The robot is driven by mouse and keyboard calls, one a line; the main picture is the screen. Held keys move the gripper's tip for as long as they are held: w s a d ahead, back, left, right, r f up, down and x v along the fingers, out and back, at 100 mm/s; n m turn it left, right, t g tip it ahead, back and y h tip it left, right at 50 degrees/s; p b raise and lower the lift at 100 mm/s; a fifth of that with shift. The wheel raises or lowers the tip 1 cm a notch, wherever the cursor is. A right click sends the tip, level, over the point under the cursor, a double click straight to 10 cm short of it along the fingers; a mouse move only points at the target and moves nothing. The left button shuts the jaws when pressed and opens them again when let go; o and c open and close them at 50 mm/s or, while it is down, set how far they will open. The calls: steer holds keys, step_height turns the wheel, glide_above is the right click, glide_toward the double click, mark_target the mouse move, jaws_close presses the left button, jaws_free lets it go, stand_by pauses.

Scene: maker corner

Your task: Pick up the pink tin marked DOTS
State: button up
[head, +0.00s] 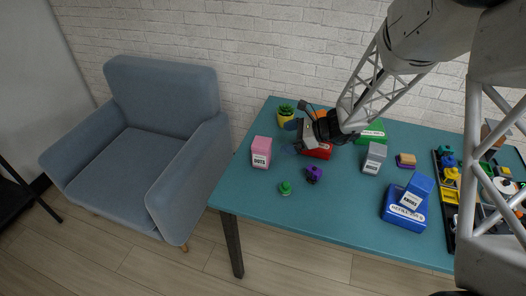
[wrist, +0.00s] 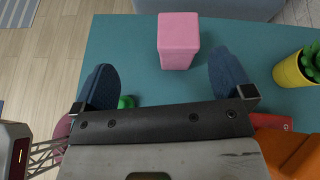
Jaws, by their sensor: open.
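The pink tin (head: 261,152) marked DOTS stands upright near the left end of the teal table, with its label facing the head camera. In the wrist view the pink tin (wrist: 178,40) is ahead of my gripper, centred between the two fingers and a little beyond their tips. My gripper (head: 292,137) is to the right of the tin in the head view, apart from it and above the table. In the wrist view my gripper (wrist: 166,78) is open, with two dark blue fingers spread wide and nothing between them.
A green piece (head: 285,188) and a purple piece (head: 314,174) lie in front of the tin. A yellow plant pot (head: 286,117) stands behind. A red tin (head: 318,152) is under my gripper, and a grey tin (head: 374,158) and a blue tin (head: 416,191) stand to the right.

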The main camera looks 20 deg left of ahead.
mark_target(264, 142)
steer(key=a+f, duration=0.1)
steer(key=w+a+f+m, duration=0.1)
steer(key=w+f+m, duration=0.1)
steer(key=f, duration=0.1)
steer(key=shift+w+a+t+y, duration=0.2)
steer(key=shift+a+t+y, duration=0.1)
steer(key=shift+a+y, duration=0.1)
steer(key=shift+x, duration=1.3)
steer(key=shift+x, duration=2.55)
steer(key=shift+s, duration=0.15)
steer(key=c, duration=1)
steer(key=shift+r, duration=0.1)
steer(key=shift+c, duration=0.2)
steer(key=shift+r, duration=4.9)
